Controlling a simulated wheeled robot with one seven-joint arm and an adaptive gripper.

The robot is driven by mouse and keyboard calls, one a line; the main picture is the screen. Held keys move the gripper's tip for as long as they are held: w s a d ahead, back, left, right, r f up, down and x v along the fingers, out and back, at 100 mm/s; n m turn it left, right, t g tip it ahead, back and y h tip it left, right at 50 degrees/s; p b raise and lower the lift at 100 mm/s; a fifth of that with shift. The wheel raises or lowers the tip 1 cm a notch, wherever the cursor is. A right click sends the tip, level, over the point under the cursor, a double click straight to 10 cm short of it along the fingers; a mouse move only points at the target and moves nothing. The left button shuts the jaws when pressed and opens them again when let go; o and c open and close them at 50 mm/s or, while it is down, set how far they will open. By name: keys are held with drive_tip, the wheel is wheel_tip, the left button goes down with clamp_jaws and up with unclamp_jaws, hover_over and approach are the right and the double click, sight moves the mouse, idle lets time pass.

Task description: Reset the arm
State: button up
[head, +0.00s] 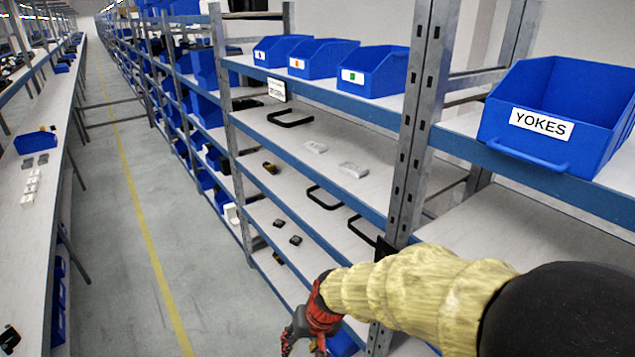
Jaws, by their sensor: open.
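My arm, in a pale yellow padded sleeve, reaches in from the lower right of the head view. My gripper (303,345) is at the bottom middle, in front of the lower shelves near a grey upright post. It is small and partly cut off by the bottom edge. Its jaws look open, and I see nothing held in them.
A shelf rack (345,103) runs along the right. A blue bin labelled YOKES (555,100) and three smaller blue bins (372,75) stand on the upper shelf. Black yoke-shaped items (290,122) lie below. A long bench (50,190) is at left. The aisle floor (150,180) between is clear.

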drive_tip(key=s+d+r+m+t+h+b, duration=0.1)
drive_tip(key=s+d+r+b, duration=0.2)
drive_tip(key=s+d+b, duration=0.3)
drive_tip(key=s+d+r+t+h+b, duration=0.2)
drive_tip(key=s+d+b, duration=0.4)
drive_tip(key=s+d, duration=0.5)
drive_tip(key=d+r, duration=0.1)
drive_tip(key=d, duration=0.5)
drive_tip(key=shift+m+t, duration=0.3)
drive_tip(key=shift+m, duration=0.1)
drive_tip(key=shift+c, duration=0.9)
